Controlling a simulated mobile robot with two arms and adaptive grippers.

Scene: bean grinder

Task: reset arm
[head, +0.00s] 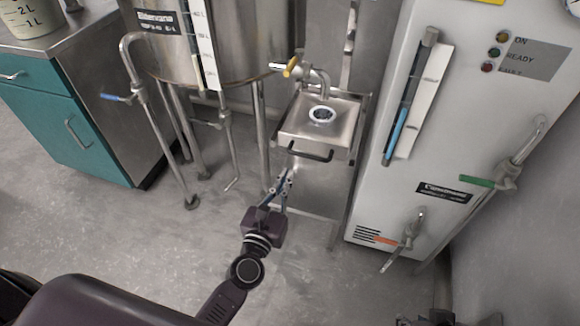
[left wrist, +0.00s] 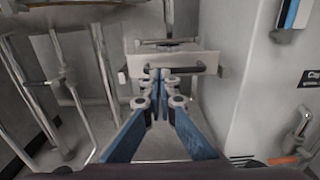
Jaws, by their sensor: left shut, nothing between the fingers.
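My left gripper (head: 287,178) reaches in from the lower left, just in front of and below the black handle (head: 310,154) of a small steel sink-like tray. Its blue fingers are shut with nothing between them. In the left wrist view the fingertips (left wrist: 160,76) meet in front of the tray's handle; I cannot tell whether they touch it. Only a small dark part, probably of my right gripper (head: 438,318), shows at the bottom edge of the head view, and its fingers cannot be made out.
The steel tray (head: 338,132) has a round drain and a yellow-handled tap (head: 290,67) above it. A steel tank (head: 165,45) on legs stands to its left, a white cabinet (head: 400,190) with valves to its right. A teal cabinet (head: 40,125) is at far left. The floor between is open.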

